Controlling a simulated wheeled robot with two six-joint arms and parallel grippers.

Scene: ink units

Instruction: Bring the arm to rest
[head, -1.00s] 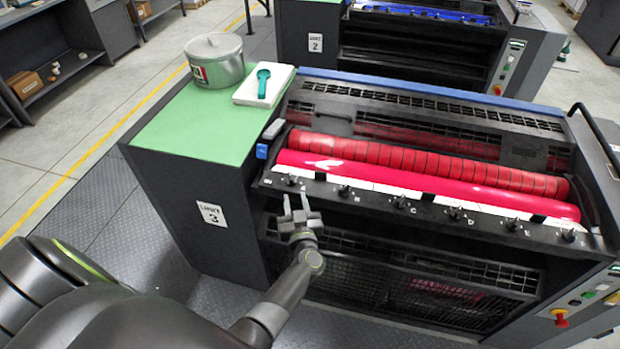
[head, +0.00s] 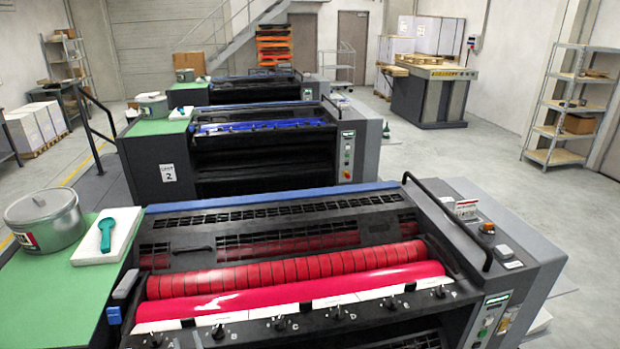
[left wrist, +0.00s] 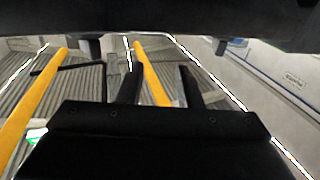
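My left gripper (left wrist: 159,70) shows only in the left wrist view. Its two dark fingers stand apart with nothing between them, so it is open and empty. No gripper or arm of mine shows in the head view. The near ink unit (head: 280,208) fills the lower middle of the head view, with a red segmented roller, a pink ink roller (head: 300,290) and a row of lettered keys along its front.
A grey ink can (head: 45,222) and a teal tool (head: 106,235) on a white pad (head: 122,218) stand on the green top (head: 70,290) at left. A black handrail (head: 447,222) rises at right. Unit 2 (head: 265,160) stands behind. Open floor lies at right.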

